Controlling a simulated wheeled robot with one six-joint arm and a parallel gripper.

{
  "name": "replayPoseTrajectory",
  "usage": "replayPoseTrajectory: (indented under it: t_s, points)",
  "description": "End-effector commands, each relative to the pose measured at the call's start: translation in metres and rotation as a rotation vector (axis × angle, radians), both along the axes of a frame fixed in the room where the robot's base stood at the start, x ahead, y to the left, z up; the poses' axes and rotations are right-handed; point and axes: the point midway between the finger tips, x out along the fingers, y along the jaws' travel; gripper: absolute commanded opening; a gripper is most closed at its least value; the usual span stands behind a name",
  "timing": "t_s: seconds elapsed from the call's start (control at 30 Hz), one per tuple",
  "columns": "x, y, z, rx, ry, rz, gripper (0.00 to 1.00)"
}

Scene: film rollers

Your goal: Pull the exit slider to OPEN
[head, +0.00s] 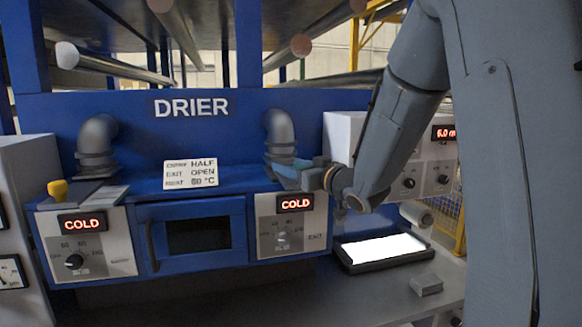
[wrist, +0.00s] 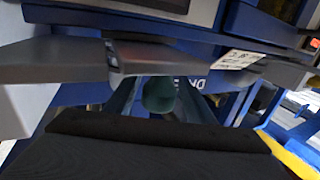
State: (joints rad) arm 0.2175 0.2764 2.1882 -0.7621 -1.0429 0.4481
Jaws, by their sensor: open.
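The blue drier (head: 190,107) fills the middle of the head view. Its right panel (head: 291,224), with a red COLD display and the word EXIT, is to the right of the small door. My gripper (head: 285,172) is open over the drier's top ledge, above that panel and in front of the foot of the right grey pipe (head: 280,135). I cannot make out the exit slider in the head view; my gripper and wrist cover that part of the ledge.
A yellow knob (head: 57,188) stands on the left slider plate by the left pipe (head: 96,140). A white card (head: 190,173) reads EXIT OPEN; it also shows in the wrist view (wrist: 237,60). A tray with a bright white surface (head: 380,250) lies right, beside a small grey block (head: 426,285).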

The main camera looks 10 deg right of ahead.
Motion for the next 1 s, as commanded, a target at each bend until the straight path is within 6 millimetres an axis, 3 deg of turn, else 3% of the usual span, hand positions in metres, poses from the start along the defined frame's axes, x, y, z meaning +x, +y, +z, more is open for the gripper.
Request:
replayPoseTrajectory:
  t_s: [0.27,0.7,1.0]
  points:
    - [-0.005,-0.003,0.001,0.0,-0.002,-0.002,0.49]
    - [-0.062,-0.028,0.0,-0.001,-0.001,-0.002,0.49]
    - [-0.072,-0.031,0.0,0.0,0.0,0.001,0.49]
